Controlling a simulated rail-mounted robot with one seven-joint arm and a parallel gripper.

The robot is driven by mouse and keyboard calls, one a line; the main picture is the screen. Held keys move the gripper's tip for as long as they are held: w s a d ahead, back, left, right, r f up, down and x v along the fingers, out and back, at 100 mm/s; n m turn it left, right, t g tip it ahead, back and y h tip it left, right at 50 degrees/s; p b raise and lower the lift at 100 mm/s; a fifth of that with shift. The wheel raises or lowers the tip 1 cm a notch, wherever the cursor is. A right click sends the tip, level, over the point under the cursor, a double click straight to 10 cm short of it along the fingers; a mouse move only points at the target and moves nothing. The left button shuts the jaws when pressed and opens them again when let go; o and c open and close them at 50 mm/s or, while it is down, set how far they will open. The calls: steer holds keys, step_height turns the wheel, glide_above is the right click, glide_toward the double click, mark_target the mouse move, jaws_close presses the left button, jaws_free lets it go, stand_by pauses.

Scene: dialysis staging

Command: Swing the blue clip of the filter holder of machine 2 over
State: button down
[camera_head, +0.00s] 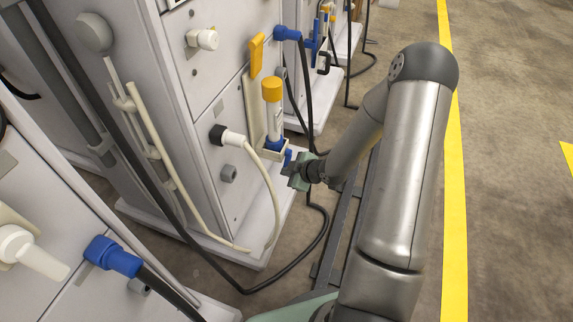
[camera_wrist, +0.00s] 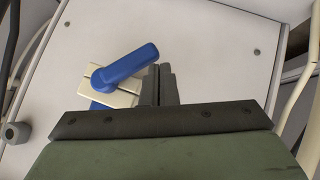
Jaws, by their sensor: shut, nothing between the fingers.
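The filter holder (camera_head: 257,118) is a cream bracket on the front of the middle white machine. It carries an upright clear filter (camera_head: 274,122) with a yellow cap and a blue lower end. The blue clip (camera_wrist: 125,66) is a lever seen from close up in the wrist view, slanting up to the right across the cream holder block (camera_wrist: 122,98). My gripper (camera_head: 297,172) is at the lower right of the holder in the head view.
Black hoses and a white hose (camera_head: 266,172) hang close to the machine front. A white connector (camera_head: 228,136) sticks out left of the holder. Another machine with a blue connector (camera_head: 115,256) stands at lower left. The floor right of my arm is clear.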

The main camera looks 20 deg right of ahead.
steer(key=shift+w+d+f+b, duration=0.2)
steer(key=shift+w+f, duration=0.1)
steer(key=shift+f, duration=0.35)
steer(key=shift+w+d+f+b, duration=0.1)
steer(key=shift+w+d+f, duration=0.2)
steer(key=shift+f, duration=0.3)
steer(key=shift+w+d+f+b, duration=0.15)
steer(key=shift+w+f, duration=0.2)
steer(key=shift+f, duration=0.3)
steer(key=shift+w+d, duration=0.1)
